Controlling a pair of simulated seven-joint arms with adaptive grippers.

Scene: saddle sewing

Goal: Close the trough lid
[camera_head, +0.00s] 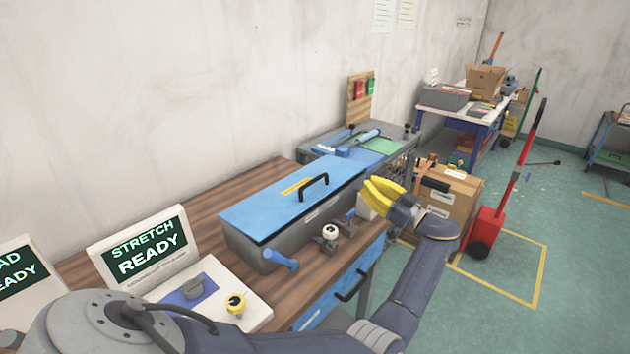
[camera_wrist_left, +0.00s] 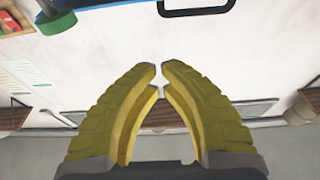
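The trough (camera_head: 285,236) is a long grey box on the wooden bench. Its blue lid (camera_head: 262,207) lies flat over the top, with a thin dark line between lid and box. A black handle (camera_head: 314,188) stands on the lid. My left gripper (camera_head: 366,188) has yellow fingers and is beyond the trough's right end, pointing back toward it, apart from lid and handle. In the left wrist view the fingertips (camera_wrist_left: 161,69) have a narrow empty gap between them. The lid's blue edge and the black handle (camera_wrist_left: 197,8) show at that view's top. My right gripper is not seen.
Blue-handled clamps (camera_head: 282,260) and a small fixture (camera_head: 330,238) stand along the trough's near side. Cardboard boxes (camera_head: 452,196) stand beyond my gripper.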

